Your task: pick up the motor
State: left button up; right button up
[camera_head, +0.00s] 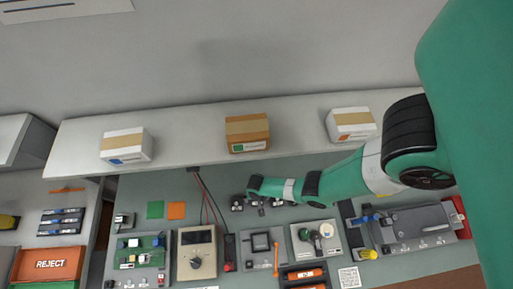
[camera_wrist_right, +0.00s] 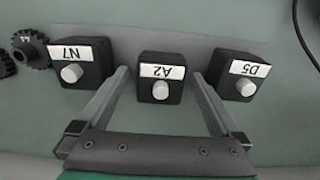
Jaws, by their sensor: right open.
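Three black block-shaped motors, each with a white label and a pale round stub, stand in a row in the right wrist view: N7 (camera_wrist_right: 92,52), A2 (camera_wrist_right: 173,90) and D5 (camera_wrist_right: 247,92). My right gripper (camera_wrist_right: 161,76) is open, with one finger on each side of A2. No clear contact shows, and nothing is held. N7 and D5 lie just outside the fingers. In the head view my right gripper (camera_head: 262,207) is low over the back of the bench, among small dark parts too small to tell apart. My left gripper is not in view.
A black gear (camera_wrist_right: 32,50) lies left of N7. On the bench stand a meter (camera_head: 196,238), a circuit board fixture (camera_head: 140,258) and a square-framed block (camera_head: 261,243). A shelf with several boxes (camera_head: 247,142) runs behind. A red REJECT bin (camera_head: 48,264) is at left.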

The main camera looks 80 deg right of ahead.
jog(key=shift+r, duration=0.1)
jog(key=c, duration=1.5)
jog(key=shift+o, duration=0.2)
jog(key=shift+r, duration=0.1)
